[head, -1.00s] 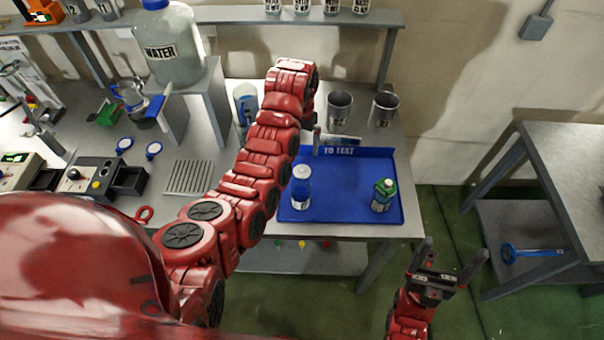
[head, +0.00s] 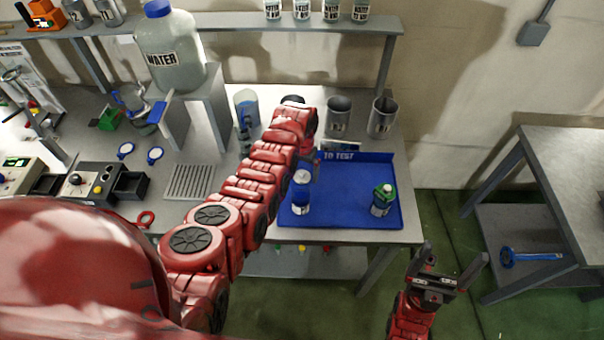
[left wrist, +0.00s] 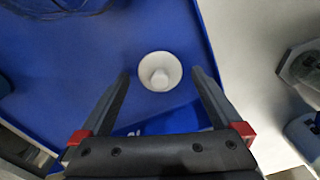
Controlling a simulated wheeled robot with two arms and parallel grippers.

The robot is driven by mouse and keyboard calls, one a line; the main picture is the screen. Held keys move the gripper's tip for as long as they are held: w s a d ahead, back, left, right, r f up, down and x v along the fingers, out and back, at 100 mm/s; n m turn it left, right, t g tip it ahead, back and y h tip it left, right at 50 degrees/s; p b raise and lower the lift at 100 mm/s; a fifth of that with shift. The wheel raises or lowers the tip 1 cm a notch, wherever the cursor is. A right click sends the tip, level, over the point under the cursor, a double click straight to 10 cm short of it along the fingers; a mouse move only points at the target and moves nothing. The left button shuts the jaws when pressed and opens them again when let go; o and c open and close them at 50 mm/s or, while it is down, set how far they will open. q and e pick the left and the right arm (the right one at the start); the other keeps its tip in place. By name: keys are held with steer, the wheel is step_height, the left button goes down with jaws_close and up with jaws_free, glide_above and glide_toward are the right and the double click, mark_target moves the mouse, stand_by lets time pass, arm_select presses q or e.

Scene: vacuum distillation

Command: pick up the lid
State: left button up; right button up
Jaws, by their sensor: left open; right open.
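In the left wrist view the lid (left wrist: 160,72), with a central knob, shows between the fingertips. My left gripper (head: 314,165) is mostly hidden behind its own arm in the head view, with a finger showing just beyond the lid. In the wrist view its fingers (left wrist: 161,80) are apart, one on each side of the lid, with no clear contact. My right gripper (head: 453,255) is open and empty, in front of the table's right end.
A water jug (head: 172,57) stands on a raised stand at left. Floor separates the right-hand table (head: 570,150).

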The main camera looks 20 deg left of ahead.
arm_select(q)
steer(key=shift+f, duration=0.2)
steer(key=c, duration=1.3)
steer(key=shift+r, duration=0.15)
